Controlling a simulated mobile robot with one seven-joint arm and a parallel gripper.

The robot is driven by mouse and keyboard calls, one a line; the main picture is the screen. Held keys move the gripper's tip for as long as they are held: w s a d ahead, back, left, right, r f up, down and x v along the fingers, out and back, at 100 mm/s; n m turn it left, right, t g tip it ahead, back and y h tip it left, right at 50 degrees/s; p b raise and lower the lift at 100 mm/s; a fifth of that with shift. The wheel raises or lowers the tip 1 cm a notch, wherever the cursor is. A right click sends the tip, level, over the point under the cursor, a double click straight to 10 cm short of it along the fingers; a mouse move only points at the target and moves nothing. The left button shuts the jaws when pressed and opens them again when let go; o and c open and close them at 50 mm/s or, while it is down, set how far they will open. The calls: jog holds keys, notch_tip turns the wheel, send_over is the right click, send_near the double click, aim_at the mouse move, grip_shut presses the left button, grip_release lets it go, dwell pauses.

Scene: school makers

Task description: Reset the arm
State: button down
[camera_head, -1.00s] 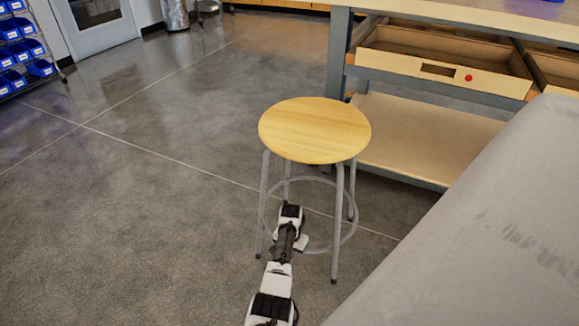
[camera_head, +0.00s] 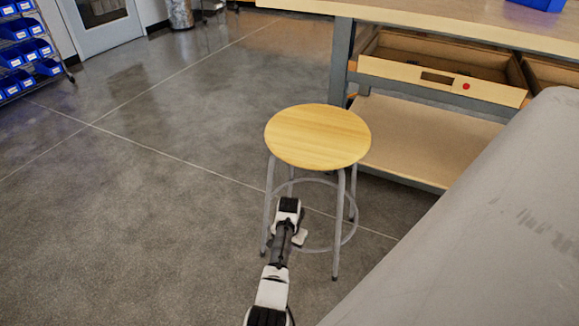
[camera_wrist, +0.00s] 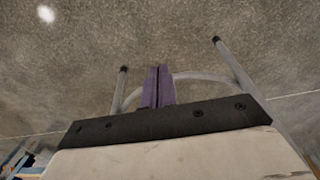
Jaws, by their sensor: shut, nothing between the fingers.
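My arm (camera_head: 272,285) reaches forward from the bottom of the head view, low in front of the round wooden stool (camera_head: 318,136). Its white and black links overlap the stool's legs and foot ring in that view. My gripper (camera_wrist: 158,72) shows in the wrist view as two purple fingers side by side, shut with nothing between them. The stool's grey foot ring (camera_wrist: 200,77) and two legs show around and beyond the fingers there; I cannot tell how close they are. The fingers cannot be made out in the head view.
A workbench (camera_head: 440,20) with an open wooden drawer (camera_head: 440,82) and lower shelf stands behind the stool. A large grey surface (camera_head: 480,220) fills the right side. Blue bins (camera_head: 20,52) on a rack are at far left. The floor on the left is clear.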

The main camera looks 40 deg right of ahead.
jog(key=shift+r, duration=0.6)
